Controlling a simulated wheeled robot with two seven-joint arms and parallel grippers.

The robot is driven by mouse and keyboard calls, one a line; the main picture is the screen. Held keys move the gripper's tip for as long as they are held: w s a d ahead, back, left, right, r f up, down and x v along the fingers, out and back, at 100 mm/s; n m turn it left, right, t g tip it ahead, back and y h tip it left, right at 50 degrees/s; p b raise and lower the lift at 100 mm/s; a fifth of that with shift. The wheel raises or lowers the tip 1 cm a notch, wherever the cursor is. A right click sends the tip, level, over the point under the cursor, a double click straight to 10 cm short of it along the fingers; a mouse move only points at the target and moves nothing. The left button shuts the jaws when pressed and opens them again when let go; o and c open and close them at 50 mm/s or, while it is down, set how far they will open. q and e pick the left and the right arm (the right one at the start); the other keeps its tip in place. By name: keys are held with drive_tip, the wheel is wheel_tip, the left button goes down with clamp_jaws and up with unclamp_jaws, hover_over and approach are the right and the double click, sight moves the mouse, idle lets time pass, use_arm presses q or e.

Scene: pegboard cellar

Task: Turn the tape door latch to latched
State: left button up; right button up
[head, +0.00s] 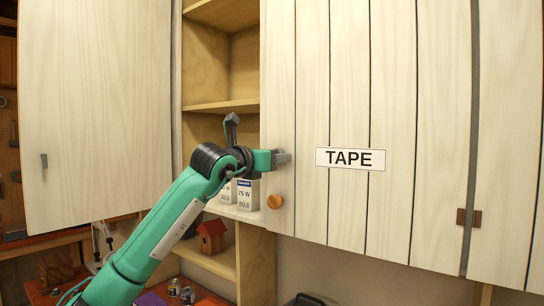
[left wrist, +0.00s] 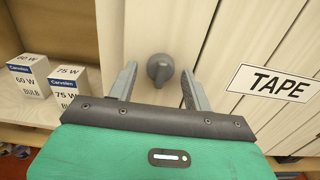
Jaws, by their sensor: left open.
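The tape door (head: 400,215) is a pale planked cabinet door with a white TAPE label (head: 350,159); the label also shows in the left wrist view (left wrist: 272,83). Its latch (left wrist: 159,70) is a dark grey turn knob near the door's left edge, seen in the left wrist view. The latch is hidden behind my gripper in the head view, and I cannot tell its setting for sure. My left gripper (head: 284,157) is at the door's left edge, with its open fingers on either side of the latch, apparently not touching it. My right gripper is out of view.
A round wooden knob (head: 274,201) sits on the door below my gripper. Open shelves to the left hold bulb boxes (head: 246,194) and a red birdhouse (head: 212,236). Another pale door (head: 95,110) at far left has a grey handle (head: 44,160).

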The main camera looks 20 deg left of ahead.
use_arm(q)
drive_tip(key=c, duration=0.9)
drive_tip(key=shift+c, duration=0.2)
drive_tip(key=m+b, duration=0.2)
drive_tip(key=b, duration=0.1)
drive_tip(key=shift+a+f+m, duration=0.1)
drive_tip(key=shift+f+m, duration=0.1)
drive_tip(key=shift+m, duration=0.1)
drive_tip(key=shift+m+b, duration=0.9)
drive_tip(key=shift+w+a+r+m+b, duration=0.1)
drive_tip(key=shift+m+b, duration=0.45)
drive_tip(key=shift+m, duration=1.65)
drive_tip(key=shift+s+d+r+m+b, duration=0.15)
drive_tip(key=shift+m+b, duration=0.4)
drive_tip(key=shift+m, duration=1.65)
drive_tip(key=shift+w+a+r+m+b, duration=0.15)
drive_tip(key=shift+m+b, duration=0.4)
drive_tip(key=shift+m, duration=1.95)
